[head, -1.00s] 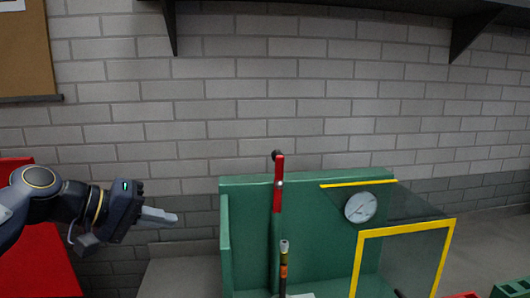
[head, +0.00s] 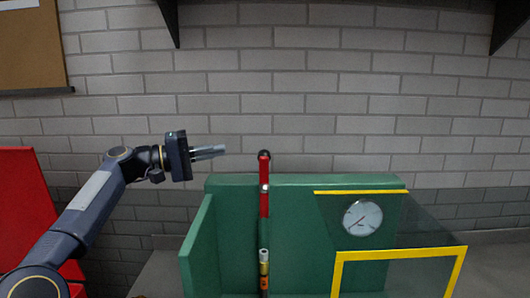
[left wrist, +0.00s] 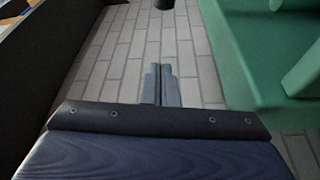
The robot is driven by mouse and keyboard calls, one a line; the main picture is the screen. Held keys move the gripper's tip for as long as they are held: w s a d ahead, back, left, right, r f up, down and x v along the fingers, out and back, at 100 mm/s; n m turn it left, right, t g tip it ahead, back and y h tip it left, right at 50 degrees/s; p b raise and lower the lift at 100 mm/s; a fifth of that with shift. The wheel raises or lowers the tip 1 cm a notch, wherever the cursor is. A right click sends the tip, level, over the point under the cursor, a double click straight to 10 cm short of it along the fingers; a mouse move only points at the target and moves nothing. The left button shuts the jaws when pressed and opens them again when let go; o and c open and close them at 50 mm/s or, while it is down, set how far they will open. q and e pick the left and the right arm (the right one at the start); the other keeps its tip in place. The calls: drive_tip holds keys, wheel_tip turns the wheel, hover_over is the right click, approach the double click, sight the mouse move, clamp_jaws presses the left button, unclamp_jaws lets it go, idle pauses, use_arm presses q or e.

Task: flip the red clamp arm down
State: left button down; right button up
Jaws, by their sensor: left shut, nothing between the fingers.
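The red clamp arm (head: 264,190) stands upright at the left part of the green chassis (head: 290,220) in the head view, with a dark knob (head: 264,155) at its top. Below it is a rod with yellow and orange bands (head: 264,268). My left gripper (head: 222,151) is shut and empty. It points right, left of the clamp arm's top and at about knob height, with a gap between them. In the left wrist view the shut fingers (left wrist: 161,84) show against the brick wall, and a dark round end (left wrist: 164,4), perhaps the knob, shows at the top edge. My right gripper is not in view.
A yellow-edged clear guard (head: 398,252) and a round dial (head: 362,218) are on the chassis to the right. The chassis's green side wall (head: 198,245) is below my left gripper. A red panel (head: 25,205) stands at far left. A dark shelf hangs above.

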sight(264, 188)
use_arm(q)
drive_tip(key=shift+s, duration=0.1)
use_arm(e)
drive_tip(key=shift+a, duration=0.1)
